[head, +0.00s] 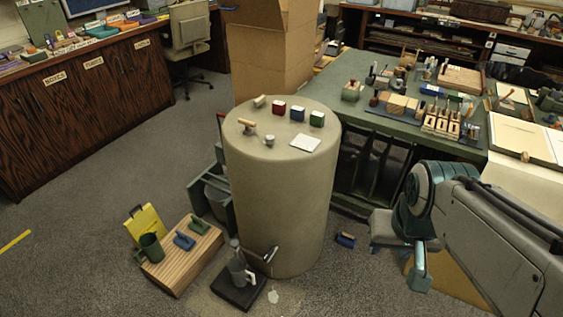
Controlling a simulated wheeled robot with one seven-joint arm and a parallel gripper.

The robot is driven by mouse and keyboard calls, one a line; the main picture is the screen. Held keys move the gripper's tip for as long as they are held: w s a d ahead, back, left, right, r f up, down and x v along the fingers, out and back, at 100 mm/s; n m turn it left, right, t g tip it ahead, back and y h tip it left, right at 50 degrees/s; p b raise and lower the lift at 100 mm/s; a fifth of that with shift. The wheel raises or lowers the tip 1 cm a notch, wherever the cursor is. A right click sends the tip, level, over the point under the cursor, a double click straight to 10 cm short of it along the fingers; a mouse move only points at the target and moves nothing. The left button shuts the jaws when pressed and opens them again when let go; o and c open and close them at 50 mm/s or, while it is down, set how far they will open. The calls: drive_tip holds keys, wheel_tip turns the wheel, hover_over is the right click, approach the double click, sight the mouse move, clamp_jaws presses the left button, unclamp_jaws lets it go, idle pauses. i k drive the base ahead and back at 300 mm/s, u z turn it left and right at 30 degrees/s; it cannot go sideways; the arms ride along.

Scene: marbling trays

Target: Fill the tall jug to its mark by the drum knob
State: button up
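The drum (278,190) is a large beige cylinder standing on the floor in the middle. Low on its front is a small tap with a pale lever or knob (270,254). A grey jug (240,272) with a pale handle stands upright on a black block (238,292) beside the tap. A green jug (149,247) stands on a slatted wooden platform (181,255) to the left. Neither jug's mark nor liquid level can be made out. My gripper (418,272) hangs at the right, well apart from drum and jugs; its finger gap is hidden.
A yellow sign (146,224) and blue-handled tools (185,241) are by the platform. Small blocks and a wooden-handled tool (248,125) lie on the drum top. A green workbench (375,118) stands behind right.

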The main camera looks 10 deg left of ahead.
sight(234, 243)
drive_tip(key=k, duration=0.65)
drive_tip(key=u, duration=0.85)
drive_tip(key=i, duration=1.55)
drive_tip(key=z, duration=0.35)
